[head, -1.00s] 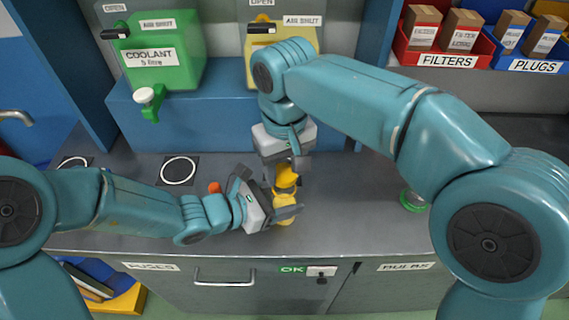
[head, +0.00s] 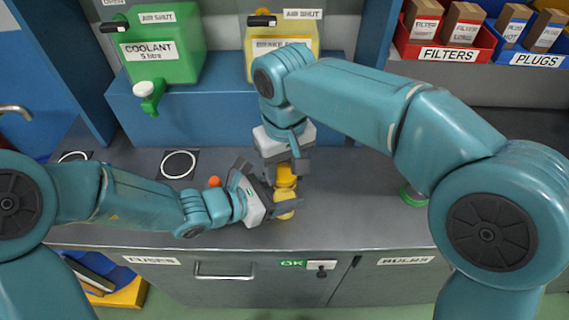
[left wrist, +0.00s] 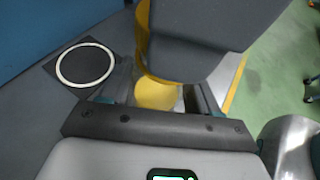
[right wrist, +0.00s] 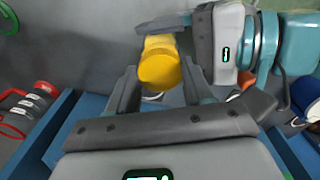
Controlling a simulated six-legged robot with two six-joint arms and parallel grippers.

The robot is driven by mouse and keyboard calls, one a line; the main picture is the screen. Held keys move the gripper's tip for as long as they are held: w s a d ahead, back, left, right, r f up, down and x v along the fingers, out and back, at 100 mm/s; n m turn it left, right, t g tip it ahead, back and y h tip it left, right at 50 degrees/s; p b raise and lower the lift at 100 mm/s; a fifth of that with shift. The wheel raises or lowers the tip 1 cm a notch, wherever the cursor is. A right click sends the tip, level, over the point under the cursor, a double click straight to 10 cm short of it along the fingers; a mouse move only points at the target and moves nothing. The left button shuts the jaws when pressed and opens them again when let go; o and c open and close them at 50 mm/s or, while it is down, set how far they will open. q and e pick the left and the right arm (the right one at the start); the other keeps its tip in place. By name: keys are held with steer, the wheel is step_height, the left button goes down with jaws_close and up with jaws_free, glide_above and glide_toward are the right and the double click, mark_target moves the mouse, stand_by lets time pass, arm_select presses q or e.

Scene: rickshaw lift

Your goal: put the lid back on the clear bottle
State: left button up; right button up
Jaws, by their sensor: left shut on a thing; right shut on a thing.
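The bottle (head: 285,208) looks yellow low down and stands between the fingers of my left gripper (head: 270,197), which is shut on it. It also shows yellow in the left wrist view (left wrist: 156,95). My right gripper (head: 285,165) points down from above and is shut on a yellow lid (head: 286,176). The lid's round top (right wrist: 160,68) faces the right wrist camera, between the fingers. The lid is directly over the bottle, in line with it. Fingers hide the join, so I cannot tell whether the lid is seated.
A green-rimmed round object (head: 411,196) is partly hidden behind my right arm. An orange object (head: 214,181) lies behind my left gripper. A white ring mark (head: 179,164) is on the counter. A green coolant tank (head: 165,55) and a yellow tank (head: 305,60) stand behind.

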steer(key=shift+f, duration=0.4)
